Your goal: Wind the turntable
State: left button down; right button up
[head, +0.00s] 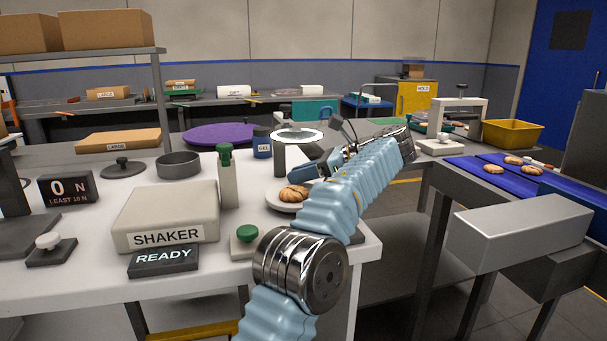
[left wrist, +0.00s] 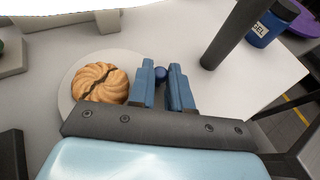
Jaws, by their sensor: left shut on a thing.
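A pale round turntable (head: 283,205) stands on the white table's right part, with a brown ridged biscuit (head: 293,194) on it. In the left wrist view, the turntable (left wrist: 66,98) carries the swirled biscuit (left wrist: 98,83), which has a dark line across it. My left gripper (head: 300,172) reaches in behind the biscuit from the right. In the left wrist view, its blue fingers (left wrist: 163,85) are shut on a dark blue knob (left wrist: 160,74) beside the turntable's rim. How the knob joins the turntable is hidden. My right gripper is in neither view.
A dark post (left wrist: 235,35) and the blue GEL jar (head: 262,144) stand close to the gripper. A white-topped round stand (head: 298,135) is behind it. The SHAKER box (head: 165,215), a green-topped bottle (head: 226,175) and a green button (head: 247,233) stand to the left.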

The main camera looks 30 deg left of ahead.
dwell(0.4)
pick_arm(q)
jog(key=c, duration=1.3)
grip_release()
jog(key=shift+c, duration=0.2)
